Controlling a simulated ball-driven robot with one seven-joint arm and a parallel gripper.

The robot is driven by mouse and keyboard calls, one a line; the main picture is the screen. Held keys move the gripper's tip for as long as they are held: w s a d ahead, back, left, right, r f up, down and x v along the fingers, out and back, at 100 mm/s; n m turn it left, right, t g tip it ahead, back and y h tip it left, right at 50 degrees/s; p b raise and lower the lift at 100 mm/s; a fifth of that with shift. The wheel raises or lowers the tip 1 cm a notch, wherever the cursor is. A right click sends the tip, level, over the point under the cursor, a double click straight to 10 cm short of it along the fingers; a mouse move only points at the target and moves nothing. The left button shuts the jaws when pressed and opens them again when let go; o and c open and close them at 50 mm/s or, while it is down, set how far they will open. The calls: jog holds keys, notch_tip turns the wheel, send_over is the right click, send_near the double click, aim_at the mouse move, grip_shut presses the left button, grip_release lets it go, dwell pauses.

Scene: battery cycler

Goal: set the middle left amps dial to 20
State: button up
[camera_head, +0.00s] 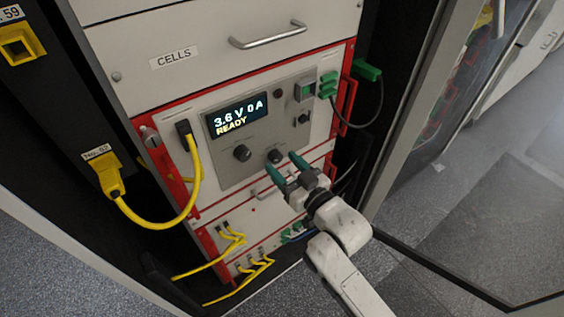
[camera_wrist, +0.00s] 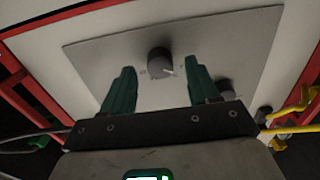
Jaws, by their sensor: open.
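A grey panel (camera_head: 215,170) on the rack carries a display (camera_head: 237,118) reading "3.6 V 0 A" and "READY". Two dark round dials sit below it, a left dial (camera_head: 241,153) and a right dial (camera_head: 275,157). My gripper (camera_head: 283,165) is open, its green fingers pointing at the panel by the right dial. In the wrist view, a dial (camera_wrist: 160,61) with a pale pointer mark shows between and beyond the fingertips (camera_wrist: 162,74), with no visible contact. A second dial (camera_wrist: 225,88) is beside the right finger, partly hidden. Dial markings are too small to read.
A yellow cable (camera_head: 192,190) loops left of the panel. Green plugs (camera_head: 328,84) with a dark cable are at its upper right. Red handles (camera_head: 170,172) flank the unit. A CELLS drawer (camera_head: 215,50) with a metal handle is above. An open door frame stands right.

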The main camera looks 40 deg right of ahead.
jog(key=shift+w, duration=0.75)
jog(key=shift+c, duration=0.2)
jog(key=c, duration=1)
